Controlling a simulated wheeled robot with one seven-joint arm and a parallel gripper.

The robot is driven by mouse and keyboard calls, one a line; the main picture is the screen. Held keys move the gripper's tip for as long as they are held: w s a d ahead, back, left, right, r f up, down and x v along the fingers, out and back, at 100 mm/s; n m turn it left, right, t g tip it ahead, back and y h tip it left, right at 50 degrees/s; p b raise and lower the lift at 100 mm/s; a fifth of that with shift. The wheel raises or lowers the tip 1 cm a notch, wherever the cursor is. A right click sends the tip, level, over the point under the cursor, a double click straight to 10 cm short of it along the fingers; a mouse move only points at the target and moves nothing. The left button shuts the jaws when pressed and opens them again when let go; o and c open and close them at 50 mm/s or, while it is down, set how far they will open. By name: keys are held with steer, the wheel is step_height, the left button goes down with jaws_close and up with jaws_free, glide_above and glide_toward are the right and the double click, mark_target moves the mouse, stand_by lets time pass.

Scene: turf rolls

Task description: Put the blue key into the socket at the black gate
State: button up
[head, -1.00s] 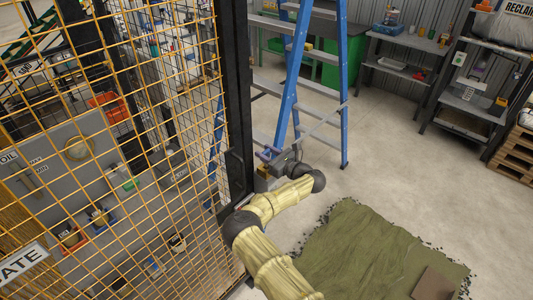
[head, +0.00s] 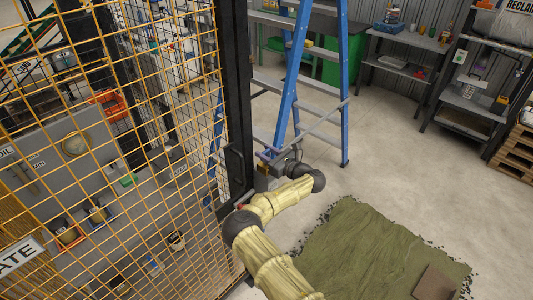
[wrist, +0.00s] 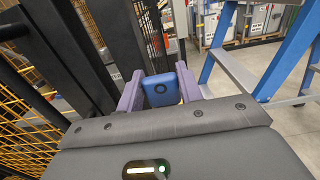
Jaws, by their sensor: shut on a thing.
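My gripper (wrist: 160,80) has two purple fingers and is shut on the blue key (wrist: 158,91). The key is a blue block with rounded corners and a dark ring on its face, held between the fingertips. In the head view my gripper (head: 267,156) is beside the black gate's upright frame (head: 238,90), close to its right side. The black gate frame (wrist: 78,50) also stands just left of the fingers in the wrist view. I cannot make out the socket in either view. In the head view the key is too small to tell.
A blue stepladder (head: 292,85) stands close behind my gripper. Yellow mesh fencing (head: 120,130) fills the left side. A green turf sheet (head: 375,245) with a brown slab (head: 434,282) lies on the floor at the lower right. Open floor lies between the turf and the shelves.

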steer(key=shift+f+b, duration=0.65)
steer(key=shift+f, duration=0.1)
steer(key=o, duration=1.1)
steer(key=shift+d, duration=0.1)
